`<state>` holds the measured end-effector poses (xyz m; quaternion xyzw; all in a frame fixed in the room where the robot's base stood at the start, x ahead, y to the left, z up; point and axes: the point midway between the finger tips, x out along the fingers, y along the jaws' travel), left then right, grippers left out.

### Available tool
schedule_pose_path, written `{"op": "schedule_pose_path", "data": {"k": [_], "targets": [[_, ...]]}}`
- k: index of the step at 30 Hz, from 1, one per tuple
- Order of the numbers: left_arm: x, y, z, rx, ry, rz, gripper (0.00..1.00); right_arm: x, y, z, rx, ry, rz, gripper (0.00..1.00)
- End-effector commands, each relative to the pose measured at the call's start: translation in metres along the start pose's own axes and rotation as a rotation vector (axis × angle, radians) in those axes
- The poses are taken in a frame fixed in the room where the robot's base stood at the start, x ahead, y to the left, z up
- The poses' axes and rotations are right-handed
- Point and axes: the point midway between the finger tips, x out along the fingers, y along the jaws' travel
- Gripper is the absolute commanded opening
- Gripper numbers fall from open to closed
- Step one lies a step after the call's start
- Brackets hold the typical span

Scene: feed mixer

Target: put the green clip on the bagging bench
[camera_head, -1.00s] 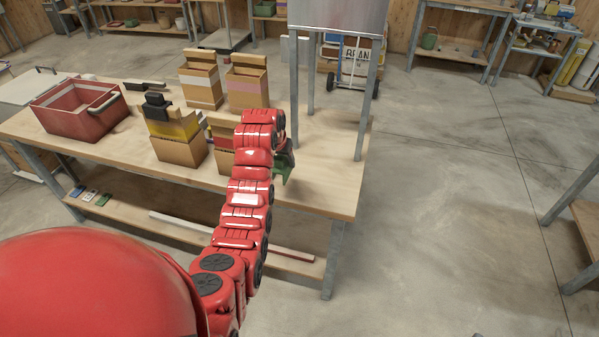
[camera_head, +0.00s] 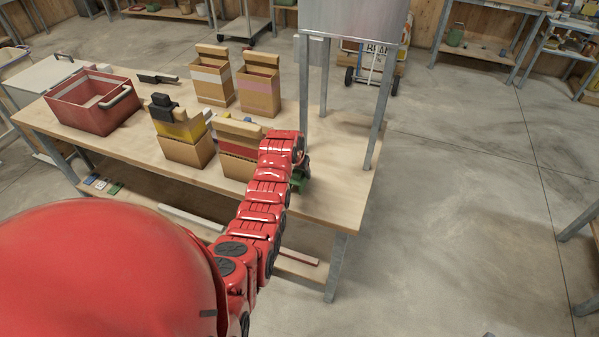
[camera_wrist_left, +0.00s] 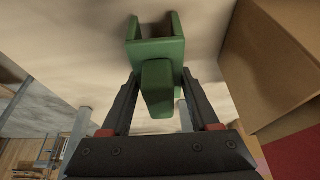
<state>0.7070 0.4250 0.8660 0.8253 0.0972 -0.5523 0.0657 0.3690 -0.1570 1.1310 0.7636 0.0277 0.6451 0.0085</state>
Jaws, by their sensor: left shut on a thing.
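The green clip (camera_wrist_left: 157,62) is between the two fingers of my left gripper (camera_wrist_left: 155,95) in the left wrist view, and the gripper is shut on it. In the head view the green clip (camera_head: 298,183) shows partly, behind my red left arm. My left gripper (camera_head: 303,172) is mostly hidden there by the arm. It is over the right part of the bagging bench (camera_head: 325,200), a wooden-topped table with grey legs. I cannot tell whether the clip touches the bench top. My right gripper is in neither view.
A red-banded cardboard box (camera_head: 238,150) stands just left of the gripper. A yellow-banded box (camera_head: 186,145), two more boxes and a red bin (camera_head: 92,105) stand farther left. A metal hopper (camera_head: 355,20) on grey legs rises behind. The bench's front right corner is clear.

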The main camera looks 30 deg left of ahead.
Motion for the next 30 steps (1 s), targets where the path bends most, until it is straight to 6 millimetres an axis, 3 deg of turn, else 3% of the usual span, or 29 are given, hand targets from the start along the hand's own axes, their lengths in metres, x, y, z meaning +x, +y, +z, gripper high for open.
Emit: {"op": "schedule_pose_path", "data": {"k": [4,12,13,18,30], "targets": [[0.0104,0.0001,0.0054,-0.001,-0.002,0.0,0.09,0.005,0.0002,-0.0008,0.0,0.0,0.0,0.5],[0.0132,0.0,0.006,0.0,0.0,0.0,0.09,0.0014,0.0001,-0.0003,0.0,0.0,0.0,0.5],[0.0133,-0.0002,0.0061,0.0,0.0,0.0,0.63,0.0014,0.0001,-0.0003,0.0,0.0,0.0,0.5],[0.0121,-0.0002,0.0055,0.0,0.0,0.0,0.91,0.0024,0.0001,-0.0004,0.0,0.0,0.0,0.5],[0.0081,-0.0003,0.0042,0.0,0.002,0.0,0.91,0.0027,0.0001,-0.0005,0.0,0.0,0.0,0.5]]}}
